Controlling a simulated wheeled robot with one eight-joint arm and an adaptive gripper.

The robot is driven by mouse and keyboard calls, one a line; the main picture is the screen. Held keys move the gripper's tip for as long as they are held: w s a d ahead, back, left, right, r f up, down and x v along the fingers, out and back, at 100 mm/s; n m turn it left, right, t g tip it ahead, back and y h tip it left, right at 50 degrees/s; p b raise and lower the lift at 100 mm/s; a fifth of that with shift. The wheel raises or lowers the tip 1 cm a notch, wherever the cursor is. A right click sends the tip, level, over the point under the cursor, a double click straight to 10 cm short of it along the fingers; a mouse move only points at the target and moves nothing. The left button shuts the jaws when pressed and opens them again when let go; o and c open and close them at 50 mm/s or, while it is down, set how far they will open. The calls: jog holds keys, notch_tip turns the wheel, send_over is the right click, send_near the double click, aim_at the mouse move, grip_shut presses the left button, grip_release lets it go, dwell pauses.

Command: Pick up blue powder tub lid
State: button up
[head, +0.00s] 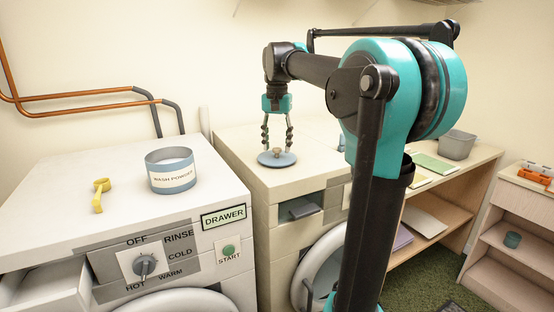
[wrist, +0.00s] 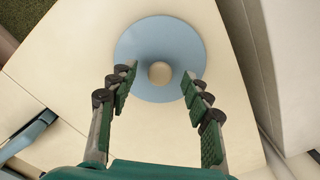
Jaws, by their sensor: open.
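The blue powder tub lid (head: 277,161) is a flat light-blue disc with a small tan knob in its middle. It lies on top of the right-hand machine. It also shows in the wrist view (wrist: 160,42), with its round knob (wrist: 159,72) near the centre. My gripper (head: 277,146) points down over the lid, fingers open on either side of the knob. In the wrist view the fingertips (wrist: 157,78) are left and right of the knob, with gaps to it. The open blue tub (head: 171,172), labelled WASH POWDER, stands on the left-hand machine.
The left-hand machine (head: 60,215) has a dial, a START button and an open drawer. A shelf with papers and a grey bin (head: 457,145) stands to the right. The machine top around the lid is clear.

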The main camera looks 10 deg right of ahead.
jog(key=shift+f, duration=0.75)
jog(key=shift+c, duration=0.2)
grip_shut()
